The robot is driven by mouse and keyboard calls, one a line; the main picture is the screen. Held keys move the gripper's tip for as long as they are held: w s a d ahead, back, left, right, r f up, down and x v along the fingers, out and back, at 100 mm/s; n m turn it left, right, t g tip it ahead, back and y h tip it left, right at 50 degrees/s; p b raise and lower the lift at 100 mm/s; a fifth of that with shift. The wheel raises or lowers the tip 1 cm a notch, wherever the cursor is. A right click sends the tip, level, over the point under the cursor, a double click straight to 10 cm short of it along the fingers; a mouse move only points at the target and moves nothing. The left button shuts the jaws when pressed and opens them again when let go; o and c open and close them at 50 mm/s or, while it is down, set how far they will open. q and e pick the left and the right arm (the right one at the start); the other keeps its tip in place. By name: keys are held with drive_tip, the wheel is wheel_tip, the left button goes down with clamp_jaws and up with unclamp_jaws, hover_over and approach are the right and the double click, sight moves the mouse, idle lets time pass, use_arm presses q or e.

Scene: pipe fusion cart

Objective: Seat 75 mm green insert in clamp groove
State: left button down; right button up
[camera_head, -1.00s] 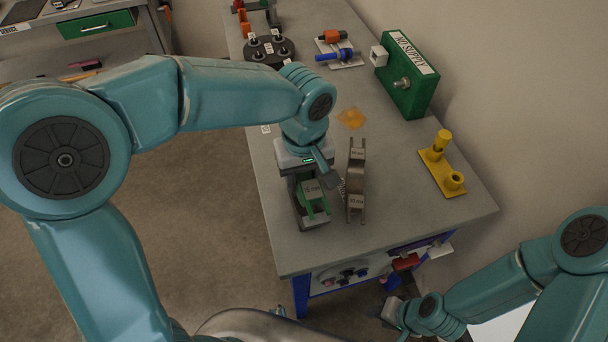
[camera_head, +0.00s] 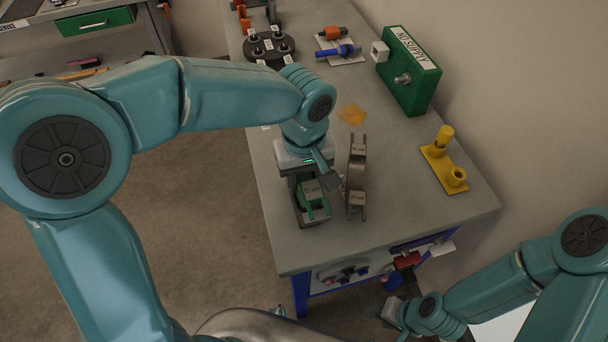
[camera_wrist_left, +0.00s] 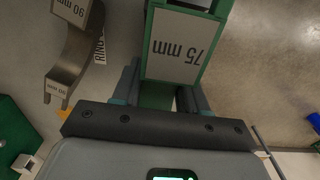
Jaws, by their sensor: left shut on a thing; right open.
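The green 75 mm insert (camera_head: 313,192) is at the near left part of the cart top, with a grey label. A grey metal block, seemingly the clamp (camera_head: 314,221), shows just under the insert's front end. The arm and insert hide the groove, so I cannot tell whether the insert is seated. My right gripper (camera_head: 391,310) is open and empty, low beside the cart.
A curved grey 90 mm metal piece (camera_head: 357,178) stands close right of my left gripper. Farther off are a yellow stand (camera_head: 442,168), a green supply box (camera_head: 408,78), a black disc holder (camera_head: 268,49) and an orange stain (camera_head: 351,115). The cart's front right top is clear.

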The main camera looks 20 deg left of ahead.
use_arm(q)
drive_tip(key=shift+f+b, duration=0.9)
drive_tip(key=shift+f, duration=0.25)
drive_tip(key=c, duration=0.5)
unclamp_jaws()
wheel_tip(320, 180, up, 16)
drive_tip(key=p, duration=0.1)
drive_tip(key=shift+r+p, duration=0.15)
drive_tip(key=shift+p, duration=0.2)
drive_tip(key=shift+s, duration=0.15)
